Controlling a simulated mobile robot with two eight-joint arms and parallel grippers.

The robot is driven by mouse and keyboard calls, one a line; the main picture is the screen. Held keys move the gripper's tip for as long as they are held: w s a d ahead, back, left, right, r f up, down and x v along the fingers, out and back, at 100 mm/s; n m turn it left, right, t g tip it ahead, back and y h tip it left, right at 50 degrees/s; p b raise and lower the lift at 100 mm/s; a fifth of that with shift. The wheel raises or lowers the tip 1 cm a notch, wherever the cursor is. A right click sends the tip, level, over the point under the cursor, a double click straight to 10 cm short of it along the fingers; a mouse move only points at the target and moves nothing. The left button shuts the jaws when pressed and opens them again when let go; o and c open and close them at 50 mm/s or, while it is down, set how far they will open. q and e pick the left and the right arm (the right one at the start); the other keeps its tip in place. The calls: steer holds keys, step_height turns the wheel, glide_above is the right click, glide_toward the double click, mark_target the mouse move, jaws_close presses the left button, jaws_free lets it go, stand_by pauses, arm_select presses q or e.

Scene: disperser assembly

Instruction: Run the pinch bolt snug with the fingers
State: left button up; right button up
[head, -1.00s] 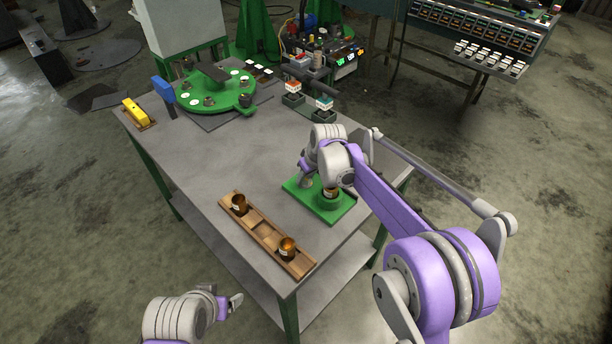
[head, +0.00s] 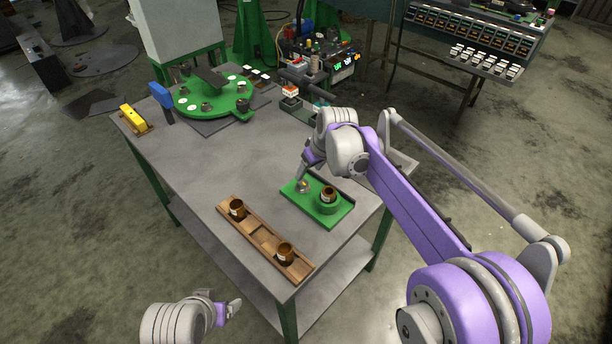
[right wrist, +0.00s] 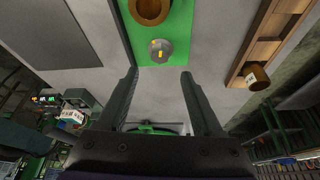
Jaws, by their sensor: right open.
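The pinch bolt appears as a round grey knob (right wrist: 160,51) with a yellow mark, at one end of the green fixture (head: 330,217). It is small beneath my right gripper in the head view (head: 304,187). A brown jar (head: 328,194) stands in the fixture's round holder; its open mouth also shows in the right wrist view (right wrist: 150,8). My right gripper (right wrist: 160,76) is open and empty, with the knob lined up between its fingers but beyond the tips, apparently not touched. My left gripper (head: 230,306) is off the table's front edge; its jaw gap is unclear.
A wooden rack (head: 263,240) with two brown jars lies left of the fixture. A green round carousel (head: 213,98), a blue upright piece (head: 161,95) and a yellow block (head: 134,119) are at the far left. The grey tabletop (head: 225,165) between is clear.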

steer(key=shift+v, duration=1.4)
steer(key=s+d+r+m+t+h, duration=0.15)
steer(key=s+d, duration=0.25)
steer(key=s, duration=0.4)
steer(key=s+d+m+g, duration=0.1)
steer(key=s+d+m, duration=0.1)
steer(key=s+d, duration=0.45)
steer(key=s+d+f+m, duration=0.1)
steer(key=s+f, duration=0.3)
steer(key=s, duration=0.5)
steer(key=s+d+f+m+t+h, duration=0.1)
steer(key=s+d+f+m, duration=0.1)
steer(key=s, duration=0.7)
step_height(320, 180, down, 2)
steer(key=shift+d+f+p, duration=0.25)
steer(key=shift+d+p, duration=0.05)
steer(key=shift+d, duration=0.2)
